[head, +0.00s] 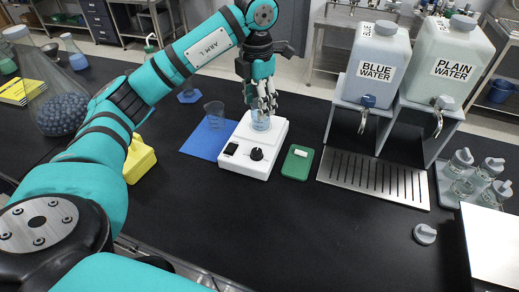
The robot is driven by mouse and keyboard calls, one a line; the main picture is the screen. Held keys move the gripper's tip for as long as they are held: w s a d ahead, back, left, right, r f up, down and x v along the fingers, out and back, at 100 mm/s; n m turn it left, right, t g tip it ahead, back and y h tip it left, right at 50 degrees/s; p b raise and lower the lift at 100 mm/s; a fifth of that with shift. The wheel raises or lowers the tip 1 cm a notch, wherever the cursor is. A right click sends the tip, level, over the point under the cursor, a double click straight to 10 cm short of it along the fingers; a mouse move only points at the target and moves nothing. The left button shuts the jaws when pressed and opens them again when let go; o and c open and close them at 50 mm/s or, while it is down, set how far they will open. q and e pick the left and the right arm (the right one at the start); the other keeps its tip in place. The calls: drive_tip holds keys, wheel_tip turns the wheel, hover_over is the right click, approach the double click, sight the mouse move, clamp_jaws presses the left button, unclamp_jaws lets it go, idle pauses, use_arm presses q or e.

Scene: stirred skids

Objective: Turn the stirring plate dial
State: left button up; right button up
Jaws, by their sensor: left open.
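The white stirring plate (237,166) sits on the black bench near the middle of the head view. Its black dial (257,154) is on the front face, to the right of a small dark display (231,148). A small clear beaker with bluish liquid (261,123) stands on the plate's top. My left gripper (264,108) is open and points down at the beaker, its fingertips at the rim. Whether they touch the glass cannot be told. The fingers hide part of the beaker's top. The dial is in plain sight below the gripper. My right gripper is out of view.
A metal drip tray (375,181) stands below two water tanks (377,62). The bench in front of the plate is clear.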

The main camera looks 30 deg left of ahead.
sight(257, 151)
use_arm(q)
drive_tip(key=f+p, duration=0.1)
drive_tip(key=f, duration=0.4)
drive_tip(key=f+p, duration=0.1)
drive_tip(key=f, duration=0.4)
drive_tip(key=f+p, duration=0.1)
drive_tip(key=f, duration=0.4)
drive_tip(key=shift+s+f, duration=0.15)
drive_tip(key=shift+s, duration=0.2)
drive_tip(key=shift+f+p, duration=0.3)
drive_tip(key=shift+f, duration=0.2)
drive_tip(key=shift+c, duration=0.2)
clamp_jaws()
